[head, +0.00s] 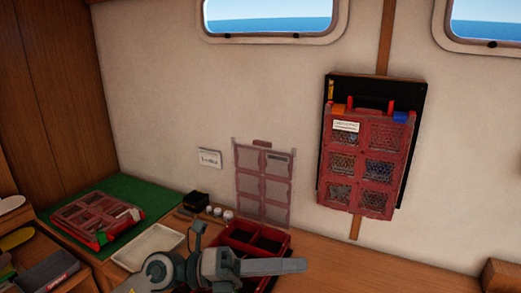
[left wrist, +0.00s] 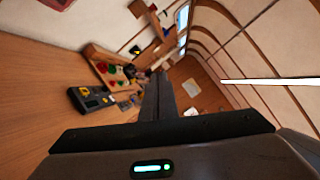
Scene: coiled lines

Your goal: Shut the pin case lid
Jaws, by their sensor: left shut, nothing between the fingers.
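An open red case (head: 268,236) stands on the wooden bench at the centre of the head view, with dark compartments inside. Its clear, pinkish lid (head: 263,187) with a divided frame stands upright behind it, close to the wall. I cannot read a label that names it as the pin case. My left gripper (head: 303,265) reaches across the front of the case and hides part of its near side. Its fingers are together and empty, and they also show shut in the left wrist view (left wrist: 157,85). My right gripper is not in view.
A closed red case (head: 92,216) lies on a green mat (head: 130,190) at left. A white tray (head: 150,245) and several small white pots (head: 217,211) are left of the open case. Another red case (head: 366,160) hangs on the wall. The bench at right is mostly clear.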

